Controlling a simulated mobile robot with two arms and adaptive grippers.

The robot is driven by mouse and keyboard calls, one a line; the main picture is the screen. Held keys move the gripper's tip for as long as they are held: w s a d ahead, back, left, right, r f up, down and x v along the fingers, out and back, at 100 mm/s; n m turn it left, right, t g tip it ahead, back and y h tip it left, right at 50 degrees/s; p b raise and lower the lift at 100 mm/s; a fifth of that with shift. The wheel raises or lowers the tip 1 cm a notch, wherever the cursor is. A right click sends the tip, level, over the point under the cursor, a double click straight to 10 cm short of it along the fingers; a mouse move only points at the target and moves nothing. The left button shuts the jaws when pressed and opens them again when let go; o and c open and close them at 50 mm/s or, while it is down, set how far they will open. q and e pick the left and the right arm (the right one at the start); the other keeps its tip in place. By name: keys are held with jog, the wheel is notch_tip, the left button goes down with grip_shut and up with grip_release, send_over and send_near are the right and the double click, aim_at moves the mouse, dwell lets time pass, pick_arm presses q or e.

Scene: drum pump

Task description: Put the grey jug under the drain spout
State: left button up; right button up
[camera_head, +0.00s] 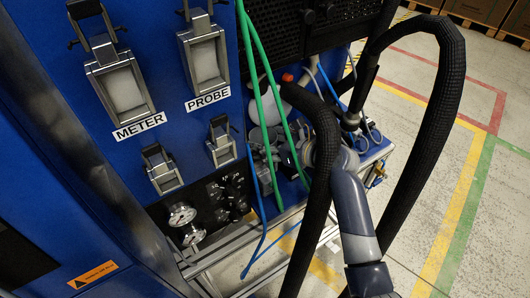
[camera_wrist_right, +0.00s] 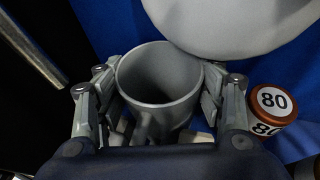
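The grey jug (camera_wrist_right: 150,108) is in the right wrist view, its round open mouth toward the camera and its handle toward my palm. My right gripper (camera_wrist_right: 160,88) has one finger on each side of the jug, and both pads appear to press on its wall. Inside the jug is dark. In the head view my right gripper (camera_head: 283,160) is at the lower front of the blue machine, partly behind hoses; I cannot make out the jug clearly there. A large pale rounded body (camera_wrist_right: 232,22) is just beyond the jug's rim. I cannot identify a drain spout. My left gripper is not in view.
A round orange-and-white piece marked 80 (camera_wrist_right: 270,101) is right of the gripper. Green hoses (camera_head: 262,75) and a blue hose (camera_head: 258,185) hang near it. METER (camera_head: 124,90) and PROBE (camera_head: 205,65) holders are on the blue panel. Floor at right is open.

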aim_at(251, 121)
jog(key=shift+c, duration=0.5)
jog(key=shift+r, duration=0.15)
notch_tip(251, 121, up, 6)
jog(key=shift+r, duration=0.1)
jog(key=s+d+r+g+b, duration=0.1)
jog(key=s+d+r, duration=0.2)
jog(key=s+d, duration=1.5)
jog(key=shift+s+d+n, duration=0.35)
jog(key=shift+d+n, duration=0.05)
jog(key=shift+d, duration=0.45)
jog(key=shift+w+r, duration=0.1)
jog(key=shift+r, duration=0.1)
jog(key=shift+f, duration=0.15)
